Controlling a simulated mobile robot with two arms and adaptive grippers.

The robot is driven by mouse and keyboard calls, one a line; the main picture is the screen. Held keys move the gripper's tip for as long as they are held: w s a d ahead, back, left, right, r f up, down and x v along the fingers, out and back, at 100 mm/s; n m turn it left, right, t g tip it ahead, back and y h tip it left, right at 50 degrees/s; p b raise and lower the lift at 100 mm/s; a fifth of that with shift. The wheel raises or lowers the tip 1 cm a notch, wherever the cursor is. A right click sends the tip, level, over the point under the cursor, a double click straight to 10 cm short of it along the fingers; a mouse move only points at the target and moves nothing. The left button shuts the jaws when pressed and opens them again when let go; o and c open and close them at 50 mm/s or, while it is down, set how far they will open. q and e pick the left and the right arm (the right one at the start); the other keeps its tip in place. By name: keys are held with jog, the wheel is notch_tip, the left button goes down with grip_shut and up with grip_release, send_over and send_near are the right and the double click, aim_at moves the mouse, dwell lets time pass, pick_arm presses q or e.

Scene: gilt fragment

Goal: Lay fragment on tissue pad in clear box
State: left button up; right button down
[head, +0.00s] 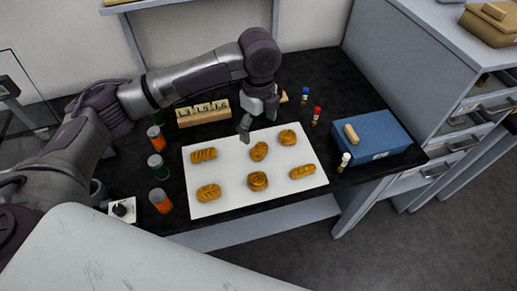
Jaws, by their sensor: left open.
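Several golden-brown fragments with differing surface patterns lie spread out on a white sheet (226,177) on the black table. They include a ribbed one (203,155), a round spiral one (257,181), an upper middle one (258,151) and an upper right one (288,137). My left gripper (257,119) is open and seems empty, over the sheet's far edge, just beyond the upper middle fragment. Its exact height is hard to tell. I cannot make out a clear box or tissue pad for certain. My right gripper is not in view.
A wooden block marked L3, L5, L6 (203,114) stands behind the sheet. Orange and green jars (160,197) line its left side. A blue box (371,134) and small capped vials (316,115) stand right. Grey drawers (436,95) border the table.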

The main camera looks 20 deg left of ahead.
pick_arm(q)
send_over(260, 148)
jog(key=f, duration=0.4)
jog(key=shift+s+a+f, duration=0.2)
jog(key=shift+s+f, duration=0.05)
jog(key=shift+s, duration=0.15)
jog(key=f, duration=0.1)
jog(key=f+p, duration=0.1)
jog(key=f, duration=0.3)
jog(key=shift+w+d+p, duration=0.2)
jog(key=shift+w+p, duration=0.1)
jog(key=shift+p, duration=0.05)
jog(key=shift+f, duration=0.15)
jog(key=c, duration=1)
jog(key=shift+c, duration=0.6)
